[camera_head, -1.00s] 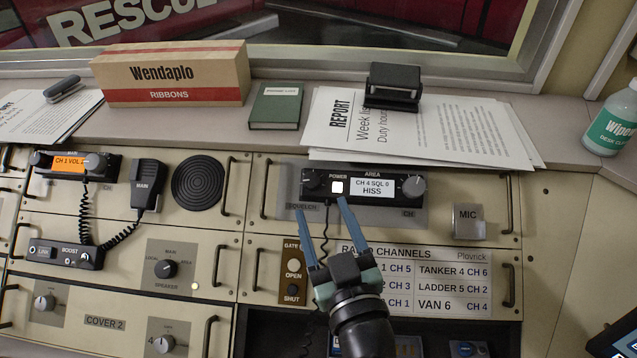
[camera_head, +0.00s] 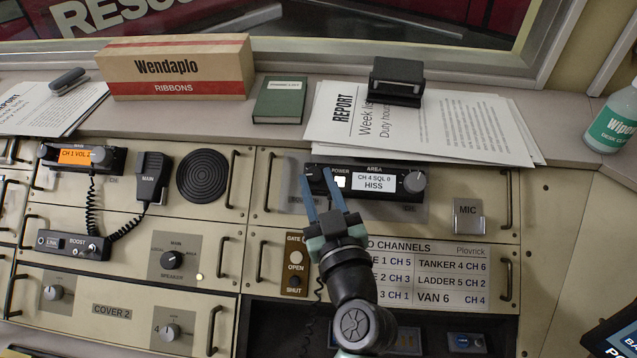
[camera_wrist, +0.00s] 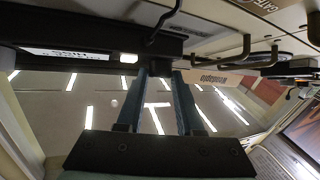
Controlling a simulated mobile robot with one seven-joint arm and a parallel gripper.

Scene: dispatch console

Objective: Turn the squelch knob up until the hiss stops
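The AREA radio (camera_head: 400,196) is a black unit on the console, and its display (camera_head: 373,182) reads "CH 4 SQL 0 HISS". The dark squelch knob (camera_head: 315,171) is at the radio's left end, left of the lit power button (camera_head: 340,181). My gripper (camera_head: 315,175) is open, its two blue fingers apart with their tips at the squelch knob, one toward each side. In the wrist view the fingertips (camera_wrist: 159,72) reach the dark radio edge beside the lit button (camera_wrist: 128,58). I cannot tell whether they touch the knob, which is lost in shadow there.
The radio's CH knob (camera_head: 414,181) is at its right end. A MIC holder (camera_head: 468,216) and a channel card (camera_head: 440,275) are near. A gate switch panel (camera_head: 295,265) is left of my wrist. Handles (camera_head: 269,181) stick out beside the radio. Papers (camera_head: 440,130) lie behind it.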

